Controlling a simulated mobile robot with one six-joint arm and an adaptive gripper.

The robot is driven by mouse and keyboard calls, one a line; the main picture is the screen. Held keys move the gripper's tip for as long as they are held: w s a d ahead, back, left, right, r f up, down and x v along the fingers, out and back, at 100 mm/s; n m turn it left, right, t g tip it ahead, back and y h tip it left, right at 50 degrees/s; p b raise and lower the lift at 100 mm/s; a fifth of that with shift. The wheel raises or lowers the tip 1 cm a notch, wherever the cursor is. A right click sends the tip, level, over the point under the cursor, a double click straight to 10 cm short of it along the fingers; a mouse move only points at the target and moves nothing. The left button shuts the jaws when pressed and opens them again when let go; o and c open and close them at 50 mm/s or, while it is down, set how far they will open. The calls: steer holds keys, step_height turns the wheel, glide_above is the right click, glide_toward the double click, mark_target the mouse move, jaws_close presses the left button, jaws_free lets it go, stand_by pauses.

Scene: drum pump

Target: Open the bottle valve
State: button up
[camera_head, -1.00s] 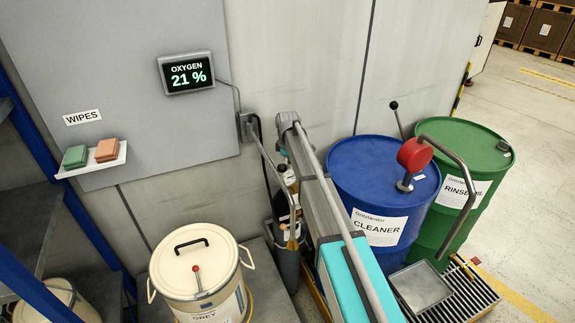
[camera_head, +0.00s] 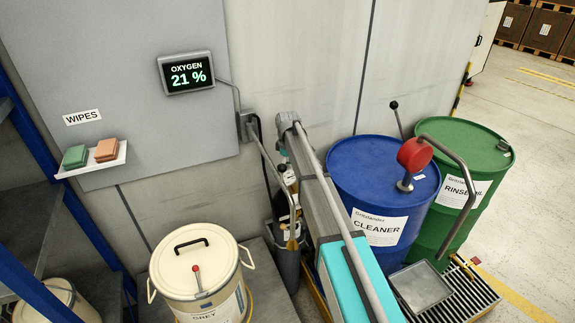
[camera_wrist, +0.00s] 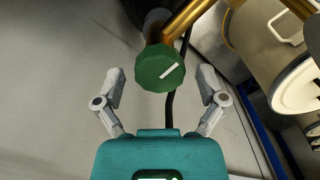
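The valve is a green faceted knob (camera_wrist: 160,68) with a white mark line, at the top centre of the wrist view. Brass-coloured fittings (camera_wrist: 188,20) run behind it. My gripper (camera_wrist: 161,74) is open, with one finger on each side of the knob. Gaps show between the fingers and the knob, so I see no grip on it. In the head view the dark bottle (camera_head: 291,205) stands upright in a grey holder (camera_head: 288,262) by the wall. My arm covers part of that area there, and my gripper's fingers are hidden.
A cream lidded drum (camera_head: 195,262) stands left of the bottle. A blue drum (camera_head: 350,170) and a green drum (camera_head: 490,150) stand on the right. A display (camera_head: 186,73) on the wall reads oxygen 21 %.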

steer(key=shift+n, duration=0.3)
stand_by(0.4)
steer(key=n, duration=0.6)
steer(key=shift+n, duration=0.3)
steer(key=n, duration=0.3)
steer(key=shift+n, duration=0.4)
steer(key=n, duration=0.3)
steer(key=shift+n, duration=0.4)
steer(key=shift+r+p, duration=0.35)
steer(key=shift+p, duration=0.05)
step_height(320, 180, up, 13)
steer(key=p, duration=1.3)
